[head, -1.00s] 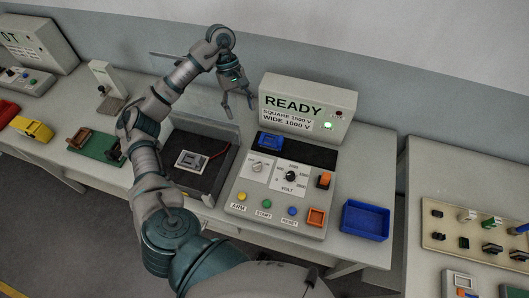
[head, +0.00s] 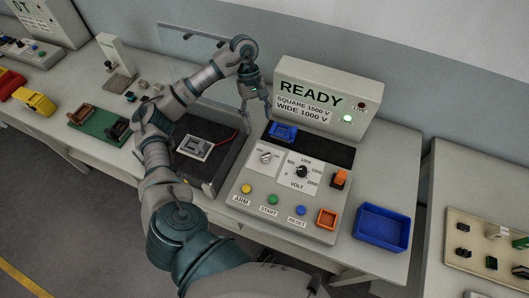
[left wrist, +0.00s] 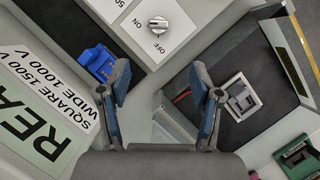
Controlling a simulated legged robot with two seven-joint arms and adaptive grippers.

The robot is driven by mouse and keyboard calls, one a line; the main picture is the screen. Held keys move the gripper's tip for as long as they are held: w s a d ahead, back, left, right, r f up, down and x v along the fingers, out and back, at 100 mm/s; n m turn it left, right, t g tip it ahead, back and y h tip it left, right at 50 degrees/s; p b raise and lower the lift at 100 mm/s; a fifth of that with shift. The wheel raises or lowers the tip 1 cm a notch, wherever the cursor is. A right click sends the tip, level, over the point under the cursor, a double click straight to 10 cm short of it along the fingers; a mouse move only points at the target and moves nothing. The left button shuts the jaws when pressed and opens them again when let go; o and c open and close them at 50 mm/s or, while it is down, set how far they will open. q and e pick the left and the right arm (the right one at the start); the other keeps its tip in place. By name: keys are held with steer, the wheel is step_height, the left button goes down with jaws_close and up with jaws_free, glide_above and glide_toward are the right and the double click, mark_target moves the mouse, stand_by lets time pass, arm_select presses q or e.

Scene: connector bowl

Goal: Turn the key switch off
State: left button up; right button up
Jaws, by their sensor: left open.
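The key switch (head: 265,157) is a round silver knob on a white plate, on the sloped grey console (head: 238,197). It also shows at the top of the left wrist view (left wrist: 158,25), with ON to its left and OFF below it; its raised bar lies roughly in line with ON. My left gripper (head: 255,116) is open and empty above the console's back left corner, behind the key switch and apart from it. In the left wrist view the open fingers (left wrist: 160,79) have nothing between them. My right gripper is out of view.
The READY display box (head: 322,100) stands right of my left gripper. A blue connector (head: 283,131) lies on the console's dark strip, close to the fingers. A black tray (head: 222,147) is left of the console, with a clear panel beside it. A blue bin (head: 382,226) is at right.

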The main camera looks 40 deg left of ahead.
mark_target(265, 154)
arm_select(q)
steer(key=x, duration=0.8)
steer(key=d+x, duration=0.1)
steer(key=x, duration=0.4)
steer(key=shift+r, duration=0.1)
steer(key=shift+s+f, duration=0.1)
steer(key=shift+f, duration=0.55)
steer(key=shift+a+f, duration=0.1)
steer(key=shift+f, duration=0.05)
steer(key=c, duration=1.1)
